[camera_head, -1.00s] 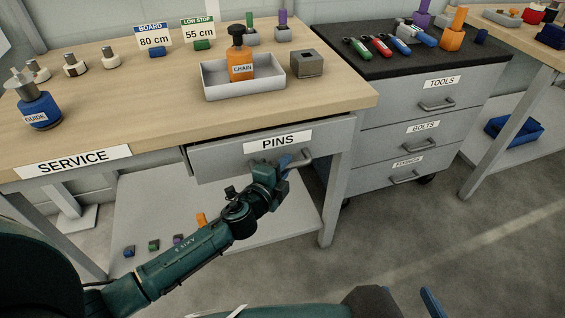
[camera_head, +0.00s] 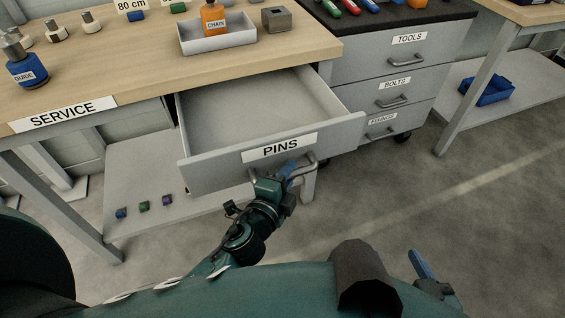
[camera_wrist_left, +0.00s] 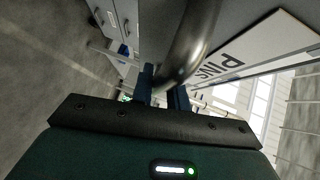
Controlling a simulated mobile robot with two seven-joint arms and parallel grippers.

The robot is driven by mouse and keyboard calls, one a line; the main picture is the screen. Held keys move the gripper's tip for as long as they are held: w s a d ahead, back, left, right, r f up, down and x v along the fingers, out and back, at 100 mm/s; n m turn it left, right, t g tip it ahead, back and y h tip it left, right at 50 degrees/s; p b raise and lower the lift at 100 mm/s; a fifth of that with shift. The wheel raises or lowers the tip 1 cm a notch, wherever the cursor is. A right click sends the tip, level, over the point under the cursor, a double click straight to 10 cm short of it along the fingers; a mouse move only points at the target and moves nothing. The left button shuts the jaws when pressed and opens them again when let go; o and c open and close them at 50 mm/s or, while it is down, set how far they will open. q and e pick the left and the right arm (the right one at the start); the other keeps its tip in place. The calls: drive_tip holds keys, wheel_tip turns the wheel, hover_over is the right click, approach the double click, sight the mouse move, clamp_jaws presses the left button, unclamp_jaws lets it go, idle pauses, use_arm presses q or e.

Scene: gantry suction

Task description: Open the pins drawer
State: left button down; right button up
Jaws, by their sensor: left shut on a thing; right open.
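The pins drawer (camera_head: 230,170) is grey with a white PINS label and stands pulled well out of the service bench; its inside looks bare where I can see it. My left gripper (camera_head: 288,172) is shut on the drawer's metal handle (camera_head: 310,164), at the front below the label. In the left wrist view the curved handle (camera_wrist_left: 190,50) passes between the two fingers of the left gripper (camera_wrist_left: 163,90), with the PINS label (camera_wrist_left: 250,50) beside it. My right gripper (camera_head: 430,275) is low at the right, open and away from the drawer; its blue finger shows.
The service bench (camera_head: 120,75) carries a grey tray (camera_head: 225,42) with an orange chain bottle. A cabinet (camera_head: 375,70) with shut tools, bolts and fixings drawers stands at the right. Small blocks lie on the lower shelf (camera_head: 130,190). Open floor (camera_head: 480,220) is at the right.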

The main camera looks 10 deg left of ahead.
use_arm(q)
drive_tip(key=shift+s+d, duration=0.2)
drive_tip(key=shift+s, duration=0.1)
use_arm(e)
drive_tip(key=shift+s+r, duration=0.1)
use_arm(q)
drive_tip(key=c, duration=1.4)
unclamp_jaws()
use_arm(e)
drive_tip(key=shift+d+f, duration=0.1)
drive_tip(key=shift+f, duration=0.1)
use_arm(q)
drive_tip(key=shift+o, duration=0.2)
use_arm(e)
drive_tip(key=shift+s, duration=0.15)
